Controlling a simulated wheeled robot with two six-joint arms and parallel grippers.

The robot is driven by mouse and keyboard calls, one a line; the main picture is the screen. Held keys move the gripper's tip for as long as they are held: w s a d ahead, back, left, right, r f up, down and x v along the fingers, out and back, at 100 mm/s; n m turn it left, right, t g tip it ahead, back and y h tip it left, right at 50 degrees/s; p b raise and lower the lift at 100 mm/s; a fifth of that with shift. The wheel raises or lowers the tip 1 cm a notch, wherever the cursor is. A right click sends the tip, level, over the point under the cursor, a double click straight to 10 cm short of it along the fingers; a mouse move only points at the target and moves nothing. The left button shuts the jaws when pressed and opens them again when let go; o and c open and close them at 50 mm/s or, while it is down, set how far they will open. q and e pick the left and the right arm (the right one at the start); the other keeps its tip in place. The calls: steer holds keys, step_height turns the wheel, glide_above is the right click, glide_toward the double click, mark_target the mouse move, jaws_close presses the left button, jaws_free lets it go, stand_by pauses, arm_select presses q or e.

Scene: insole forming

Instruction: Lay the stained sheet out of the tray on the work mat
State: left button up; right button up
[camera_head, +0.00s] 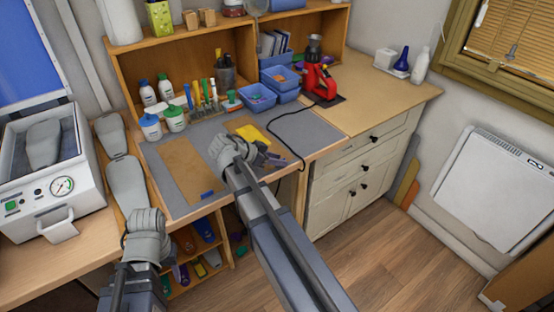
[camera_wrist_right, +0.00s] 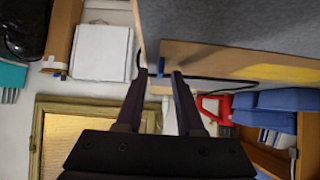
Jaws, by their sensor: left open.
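A grey work mat (camera_head: 215,133) covers the front of the desk. A tan, flat rectangular sheet (camera_head: 187,170) lies on its left part; I cannot tell any stain on it. A yellow piece (camera_head: 249,132) lies farther right, partly behind my right gripper (camera_head: 226,146), which is over the mat. In the right wrist view, the right gripper (camera_wrist_right: 161,74) has its fingers apart with nothing seen held; a tan board with a yellow patch (camera_wrist_right: 270,72) shows beyond. My left gripper (camera_head: 147,222) is open and empty by the desk's front edge, near the grey insole shapes (camera_head: 127,183).
Blue trays (camera_head: 258,98) with small parts stand at the back. A red press (camera_head: 319,83) stands right of them. Bottles and tools (camera_head: 205,95) line the shelf front. A white machine with a gauge (camera_head: 50,170) is at left. A black cable crosses the mat's right part.

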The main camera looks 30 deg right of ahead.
steer(key=w+p+v, duration=0.1)
steer(key=p+v, duration=0.5)
steer(key=v, duration=0.5)
steer(key=s+a+f+n+y, duration=0.4)
steer(key=s+a+n, duration=0.4)
steer(key=a+n, duration=0.2)
steer(key=s+a+f+n+g+y, duration=0.1)
steer(key=s+a+f+n+y, duration=0.3)
steer(key=s+a+n, duration=0.4)
steer(key=a+n+y, duration=0.1)
steer(key=a+n, duration=0.2)
steer(key=shift+s+a+p, duration=0.35)
